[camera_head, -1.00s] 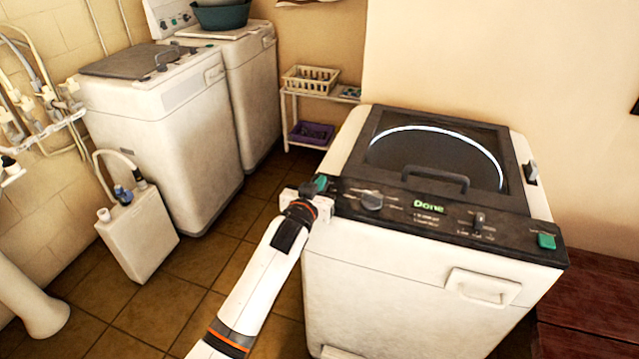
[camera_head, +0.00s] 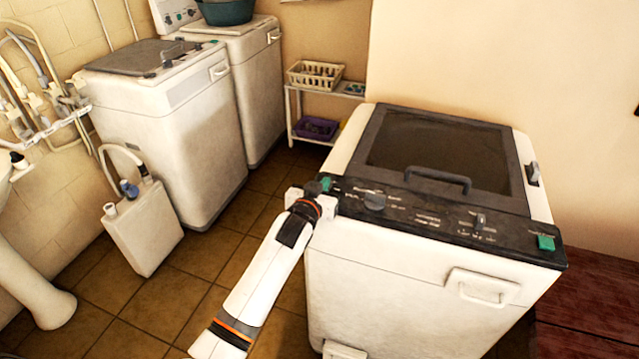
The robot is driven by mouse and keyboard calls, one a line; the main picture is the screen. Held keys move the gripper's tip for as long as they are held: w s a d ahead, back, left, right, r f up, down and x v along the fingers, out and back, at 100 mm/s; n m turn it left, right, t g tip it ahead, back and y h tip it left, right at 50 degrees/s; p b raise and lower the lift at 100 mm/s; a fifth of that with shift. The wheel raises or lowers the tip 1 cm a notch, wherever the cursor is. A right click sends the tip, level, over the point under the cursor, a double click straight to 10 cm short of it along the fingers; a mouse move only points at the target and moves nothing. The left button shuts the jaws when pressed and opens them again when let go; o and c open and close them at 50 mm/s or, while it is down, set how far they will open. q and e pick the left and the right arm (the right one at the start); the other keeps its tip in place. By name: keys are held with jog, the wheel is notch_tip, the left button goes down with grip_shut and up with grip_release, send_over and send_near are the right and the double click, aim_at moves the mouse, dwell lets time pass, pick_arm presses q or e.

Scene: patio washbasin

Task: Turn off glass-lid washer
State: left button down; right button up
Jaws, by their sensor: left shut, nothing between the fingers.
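The glass-lid washer (camera_head: 410,275) stands at the right, white with a dark lid frame and a dark glass lid (camera_head: 440,145) that is closed. The panel display and the ring under the glass are dark. My left gripper (camera_head: 318,190) is shut and empty at the panel's left end, beside the left green button; whether it touches is unclear. My right gripper is not in view.
Two other washers stand at the back left, one with a grey lid (camera_head: 140,56), one bearing a teal basin (camera_head: 228,12). A small shelf holds a cream basket (camera_head: 316,75) and a purple basket (camera_head: 316,128). A white canister (camera_head: 143,228) stands on the tiled floor.

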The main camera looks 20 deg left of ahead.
pick_arm(q)
jog(key=r+p, duration=0.3)
jog(key=r, duration=0.1)
jog(key=shift+w+a+r, duration=0.1)
jog(key=shift+w, duration=0.2)
jog(key=s+r+b, duration=0.2)
jog(key=s+r, duration=0.1)
jog(key=s, duration=0.6)
jog(key=shift+s, duration=0.3)
jog(key=shift+r, duration=0.1)
